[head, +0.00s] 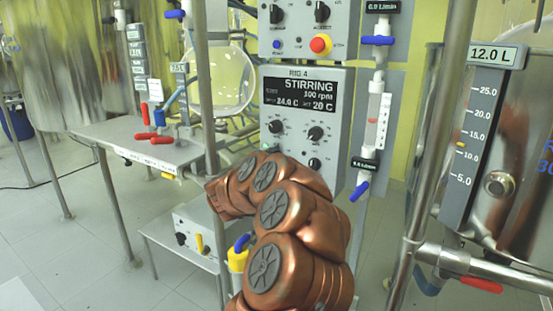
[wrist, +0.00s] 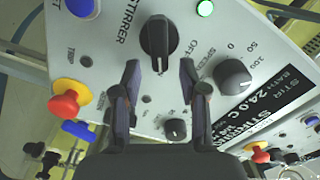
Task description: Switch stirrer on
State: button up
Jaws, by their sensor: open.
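In the wrist view, a black rotary knob (wrist: 158,42) stands on the grey panel between printed words STIRRER and OFF. A white mark shows on its lower end. My gripper (wrist: 159,75) is open. Its two fingertips are on either side of the knob's lower end, with a visible gap on each side. A green lamp (wrist: 205,8) near the knob is lit. In the head view, the rig's display (head: 303,96) reads STIRRING, 300 rpm, 24.0 C, SET 20 C. My bronze arm covers the lower part of that control box, and my gripper is hidden there.
A speed knob (wrist: 233,74), a red and yellow stop button (wrist: 68,100) and a blue button (wrist: 82,7) surround the knob. A bench (head: 160,150) with red valve handles is at left. A steel vessel with a level scale (head: 485,120) is at right.

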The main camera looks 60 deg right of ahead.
jog(key=a, duration=1.1)
jog(key=shift+s+a, duration=0.3)
